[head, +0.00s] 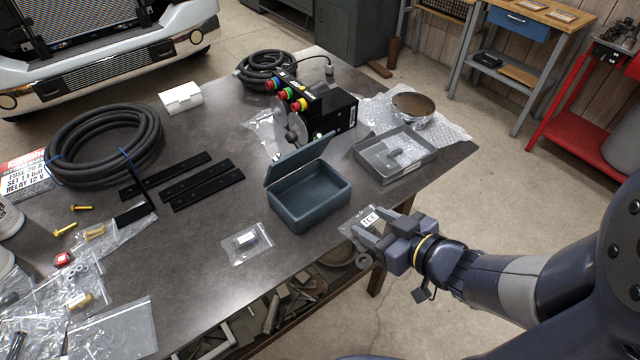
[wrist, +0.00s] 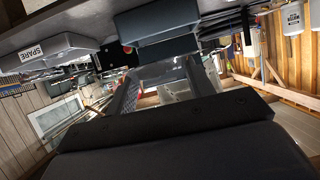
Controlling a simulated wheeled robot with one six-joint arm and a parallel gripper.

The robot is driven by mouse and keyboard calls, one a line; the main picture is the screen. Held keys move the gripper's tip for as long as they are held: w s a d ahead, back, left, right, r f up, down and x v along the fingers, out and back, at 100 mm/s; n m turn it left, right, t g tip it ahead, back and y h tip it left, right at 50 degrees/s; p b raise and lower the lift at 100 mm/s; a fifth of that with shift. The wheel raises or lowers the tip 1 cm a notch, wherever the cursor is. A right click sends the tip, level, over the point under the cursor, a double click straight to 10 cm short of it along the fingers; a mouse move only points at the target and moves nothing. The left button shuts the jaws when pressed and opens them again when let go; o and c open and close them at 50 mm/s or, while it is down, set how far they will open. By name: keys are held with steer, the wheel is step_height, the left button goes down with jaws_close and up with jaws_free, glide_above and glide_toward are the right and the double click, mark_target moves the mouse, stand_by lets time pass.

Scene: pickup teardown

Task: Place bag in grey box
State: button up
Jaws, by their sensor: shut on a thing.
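My gripper (head: 366,228) is shut on a small clear bag (head: 351,219) with a white label, off the front right edge of the table. Its fingers hide part of the bag. The clear bag also shows in the wrist view (wrist: 168,82), between the jaws. A light grey open box (head: 371,167) stands at the table's right, up and right of my gripper, with a small grey part inside. A blue-grey box (head: 300,213) with its hinged lid up stands left of my gripper; its inside looks empty.
Another small clear bag (head: 246,243) lies left of the blue-grey box. A machine with coloured buttons (head: 325,112) stands behind it. A metal bowl (head: 413,106) rests on bubble wrap behind the light grey box. Black strips and a coiled hose (head: 104,145) lie left.

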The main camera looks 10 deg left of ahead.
steer(key=p, duration=0.2)
glide_above(314, 201)
step_height(314, 201, down, 2)
steer(key=shift+f+b, duration=0.25)
steer(key=shift+b, duration=0.1)
steer(key=shift+f+p, duration=0.3)
steer(key=shift+f, duration=1.7)
steer(key=shift+a+f, duration=0.1)
steer(key=shift+f, duration=0.2)
steer(key=shift+f+b, duration=0.5)
